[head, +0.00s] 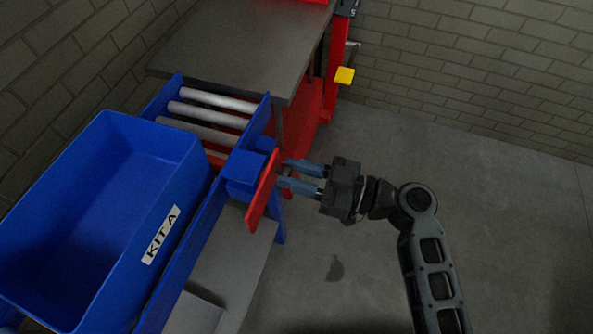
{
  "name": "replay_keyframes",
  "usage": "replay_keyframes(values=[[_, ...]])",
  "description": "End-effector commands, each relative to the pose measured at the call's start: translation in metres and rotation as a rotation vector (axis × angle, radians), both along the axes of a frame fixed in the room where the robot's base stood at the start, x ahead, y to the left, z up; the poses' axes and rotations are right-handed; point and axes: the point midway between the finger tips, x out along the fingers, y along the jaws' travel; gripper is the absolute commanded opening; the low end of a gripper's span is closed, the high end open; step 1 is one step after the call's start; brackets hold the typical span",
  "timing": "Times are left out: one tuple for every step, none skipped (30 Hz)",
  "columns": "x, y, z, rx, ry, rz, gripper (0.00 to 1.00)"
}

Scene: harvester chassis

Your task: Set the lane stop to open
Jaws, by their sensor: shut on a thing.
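The lane stop shows as a red flat lever (262,191) on a blue block (243,173) at the side of the roller lane (215,107). The lever is tilted, its upper end leaning right. My gripper (282,173) comes from the right and is shut on the red lever near its upper part. The fingertips partly hide that part of the lever. A blue bin labelled KIT A (107,215) sits on the lane to the left of the lever, with bare rollers beyond it.
A grey table (243,40) stands beyond the lane's far end, with a red frame (304,112) below it. A yellow piece (345,76) sticks out from a red post. Open concrete floor (500,190) lies to the right; brick walls close the back and left.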

Motion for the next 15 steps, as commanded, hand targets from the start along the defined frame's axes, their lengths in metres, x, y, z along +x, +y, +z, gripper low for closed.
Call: replay_keyframes(values=[[0.0000,-0.0001,0.0000,0.000,0.000,0.000,0.12],[-0.0001,-0.0001,0.0000,0.000,0.000,0.000,0.10],[-0.0001,-0.0001,0.0000,0.000,0.000,0.000,0.06],[0.0000,-0.0001,0.0000,0.000,0.000,0.000,0.03],[0.0000,-0.0001,0.0000,0.000,0.000,0.000,0.00],[0.0000,-0.0001,0.0000,0.000,0.000,0.000,0.00],[-0.0001,-0.0001,0.0000,0.000,0.000,0.000,0.00],[-0.0001,-0.0001,0.0000,0.000,0.000,0.000,0.00],[-0.0001,-0.0001,0.0000,0.000,0.000,0.000,0.00],[-0.0001,-0.0001,0.0000,0.000,0.000,0.000,0.00],[-0.0001,-0.0001,0.0000,0.000,0.000,0.000,0.00],[-0.0001,-0.0001,0.0000,0.000,0.000,0.000,0.00],[-0.0001,-0.0001,0.0000,0.000,0.000,0.000,0.00],[-0.0002,-0.0002,0.0000,0.000,0.000,0.000,0.00],[-0.0003,-0.0009,-0.0004,0.000,0.000,0.000,0.00]])
